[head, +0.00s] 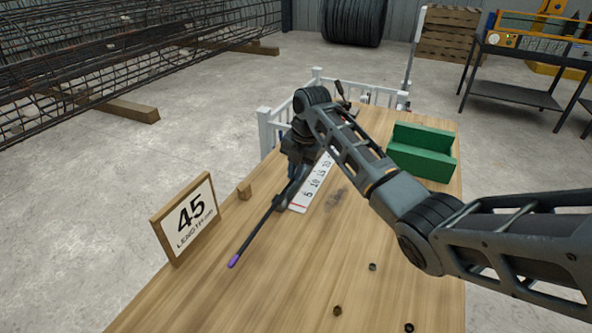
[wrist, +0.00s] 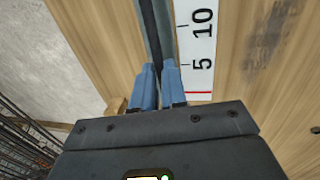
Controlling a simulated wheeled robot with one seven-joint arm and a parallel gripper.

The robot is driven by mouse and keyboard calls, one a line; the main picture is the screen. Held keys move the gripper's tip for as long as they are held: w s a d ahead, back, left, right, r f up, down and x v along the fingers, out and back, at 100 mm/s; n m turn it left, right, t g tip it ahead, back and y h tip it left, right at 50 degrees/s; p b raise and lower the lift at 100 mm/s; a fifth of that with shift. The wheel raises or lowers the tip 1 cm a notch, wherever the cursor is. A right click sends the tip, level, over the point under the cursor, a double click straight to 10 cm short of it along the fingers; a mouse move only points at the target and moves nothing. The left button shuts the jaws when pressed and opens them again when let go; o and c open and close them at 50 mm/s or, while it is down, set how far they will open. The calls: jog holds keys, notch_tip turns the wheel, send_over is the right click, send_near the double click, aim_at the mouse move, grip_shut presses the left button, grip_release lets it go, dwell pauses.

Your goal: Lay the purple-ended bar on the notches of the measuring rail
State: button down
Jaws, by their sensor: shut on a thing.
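The purple-ended bar (head: 258,231) is thin and dark. Its purple end (head: 233,261) points toward the near left in the head view. My gripper (head: 289,187) is shut on the bar; its blue fingers (wrist: 158,86) pinch it in the wrist view. The bar (wrist: 151,25) runs forward from the fingers, alongside the white scale of the measuring rail (wrist: 197,45). The scale (head: 311,187) shows 5, 10 and higher marks, with a red line at its near end. My wrist hides the bar's far part in the head view. I cannot tell whether the bar touches the notches.
A sign (head: 186,218) reading 45 length stands at the table's left edge, with a small wooden block (head: 244,191) behind it. A green box (head: 420,165) sits at the right. Several small nuts lie near the front. White railings (head: 265,132) stand beyond the table.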

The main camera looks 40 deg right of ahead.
jog(key=shift+f, duration=0.1)
jog(key=c, duration=1.6)
grip_release()
jog(key=shift+f, duration=0.15)
jog(key=o, duration=0.4)
jog(key=shift+o, duration=0.2)
notch_tip(320, 180, up, 12)
jog(key=s+b, duration=0.1)
jog(key=s, duration=0.1)
jog(key=shift+d, duration=0.4)
